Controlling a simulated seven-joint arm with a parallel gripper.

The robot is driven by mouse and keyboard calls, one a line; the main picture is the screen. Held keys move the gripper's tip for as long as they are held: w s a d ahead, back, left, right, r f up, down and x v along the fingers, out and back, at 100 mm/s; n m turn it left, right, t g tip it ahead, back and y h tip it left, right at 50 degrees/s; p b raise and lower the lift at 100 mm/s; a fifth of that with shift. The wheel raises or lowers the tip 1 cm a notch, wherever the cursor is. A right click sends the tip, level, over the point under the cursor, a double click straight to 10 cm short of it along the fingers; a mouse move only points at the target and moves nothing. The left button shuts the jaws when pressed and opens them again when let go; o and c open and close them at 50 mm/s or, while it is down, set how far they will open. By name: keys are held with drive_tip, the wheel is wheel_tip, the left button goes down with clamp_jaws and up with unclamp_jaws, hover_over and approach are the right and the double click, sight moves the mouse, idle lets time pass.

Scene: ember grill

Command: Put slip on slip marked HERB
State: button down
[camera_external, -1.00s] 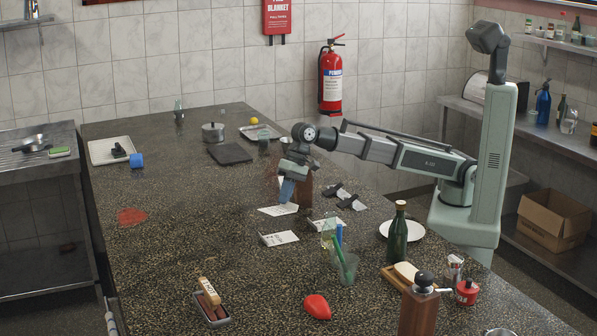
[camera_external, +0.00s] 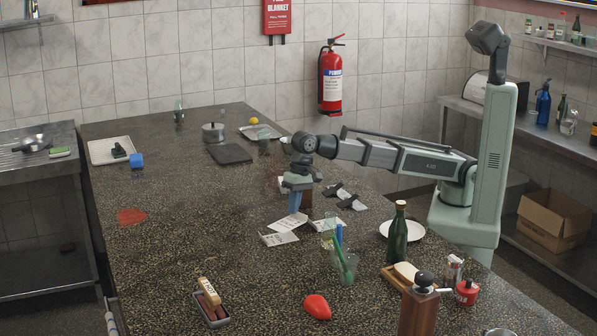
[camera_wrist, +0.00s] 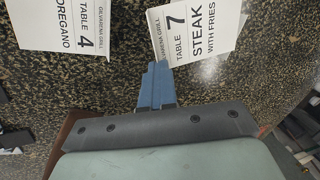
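My gripper (camera_external: 294,208) is low over the counter, its blue fingers closed at the edge of a white slip (camera_external: 288,223). In the wrist view the fingers (camera_wrist: 157,72) meet the corner of this slip (camera_wrist: 195,30), which reads TABLE 7, STEAK WITH FRIES. The held slip is tilted and partly covers another white slip (camera_external: 277,240), whose text is hidden. A third slip (camera_external: 323,225) lies to the right; the wrist view appears to show it as the slip reading TABLE 4, OREGANO (camera_wrist: 62,22). I cannot read the word HERB on any slip.
A glass with green and blue sticks (camera_external: 346,268), a green bottle (camera_external: 397,238) and a white plate (camera_external: 415,232) stand to the right. Black clips (camera_external: 345,197) lie behind the slips. A red object (camera_external: 317,307) lies in front. The counter to the left is mostly clear.

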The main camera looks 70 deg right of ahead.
sight(294, 217)
drive_tip(key=shift+d+x, duration=0.2)
drive_tip(key=shift+x, duration=0.75)
drive_tip(key=shift+d+x, duration=0.25)
drive_tip(key=shift+x, duration=0.7)
drive_tip(key=shift+s+f, duration=0.15)
drive_tip(key=shift+f, duration=0.1)
drive_tip(key=c, duration=1.4)
unclamp_jaws()
drive_tip(key=shift+c, duration=0.2)
drive_tip(key=shift+r, duration=0.15)
drive_tip(key=v, duration=1.2)
